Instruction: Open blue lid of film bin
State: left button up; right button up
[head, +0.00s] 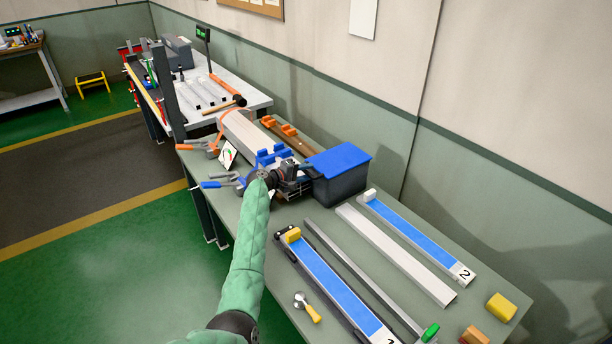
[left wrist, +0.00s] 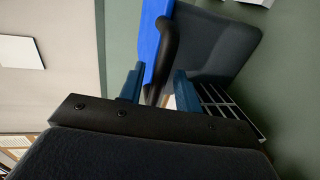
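The dark film bin (head: 343,187) stands on the green-grey bench with its blue lid (head: 338,159) down on top. My left gripper (head: 304,176) is at the bin's left side. In the left wrist view, the blue lid (left wrist: 151,38) edge and the grey bin (left wrist: 215,45) lie beyond the fingers. A black curved handle (left wrist: 168,50) by the lid reaches in between the two blue fingertips of my left gripper (left wrist: 157,88). The fingers are apart, with visible gaps beside the handle. My right gripper is not in view.
Blue clamps (head: 272,155) and a long grey profile (head: 245,135) lie just beyond my left gripper. Nearer are a blue-topped fixture (head: 335,280), another numbered 2 (head: 420,237), a pale bar (head: 395,250) and a yellow block (head: 501,307). The wall is behind the bin.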

pick_arm(q)
jog(key=shift+w+d, duration=0.1)
jog(key=shift+d, duration=0.05)
jog(key=shift+c, duration=0.2)
grip_shut()
jog(key=shift+r, duration=0.2)
